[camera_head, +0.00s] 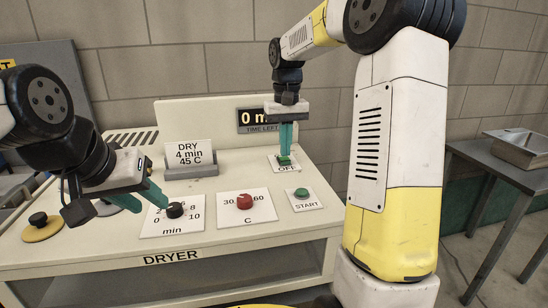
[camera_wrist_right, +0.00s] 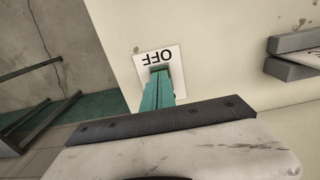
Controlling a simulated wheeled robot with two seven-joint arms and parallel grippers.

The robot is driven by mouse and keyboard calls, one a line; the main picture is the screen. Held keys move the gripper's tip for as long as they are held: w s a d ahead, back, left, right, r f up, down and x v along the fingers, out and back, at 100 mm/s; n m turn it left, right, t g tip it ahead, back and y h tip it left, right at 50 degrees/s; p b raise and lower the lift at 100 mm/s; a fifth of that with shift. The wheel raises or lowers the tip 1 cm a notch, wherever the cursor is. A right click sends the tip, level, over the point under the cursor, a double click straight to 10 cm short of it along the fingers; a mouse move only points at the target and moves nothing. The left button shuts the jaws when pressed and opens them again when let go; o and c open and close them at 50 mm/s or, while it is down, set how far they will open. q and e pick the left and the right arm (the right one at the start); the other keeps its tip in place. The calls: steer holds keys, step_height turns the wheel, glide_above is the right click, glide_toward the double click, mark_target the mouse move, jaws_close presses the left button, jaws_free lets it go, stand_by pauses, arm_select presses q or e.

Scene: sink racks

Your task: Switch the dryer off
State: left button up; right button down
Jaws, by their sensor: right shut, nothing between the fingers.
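The dryer (camera_head: 172,259) is a cream console with controls on its top. The white OFF plate (camera_head: 287,168) lies at the back right; in the wrist view it shows upside down (camera_wrist_right: 147,58). My right gripper (camera_head: 285,153) is shut and empty, pointing down with its teal fingertips over the plate, at or very near its control. The fingers (camera_wrist_right: 160,74) hide most of that control. I cannot tell whether they touch it. My left gripper (camera_head: 152,205) is open and empty, beside the black minute knob (camera_head: 175,209).
A red temperature knob (camera_head: 244,201) and a green START button (camera_head: 302,193) are on the front of the top. A sign (camera_head: 190,155) reads DRY 4 min 45 C. The time display (camera_head: 258,118) is partly hidden behind my right gripper. A side table (camera_head: 500,160) stands right.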

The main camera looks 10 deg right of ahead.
mark_target(285, 160)
steer(key=shift+f, duration=0.9)
steer(key=shift+r, duration=3.55)
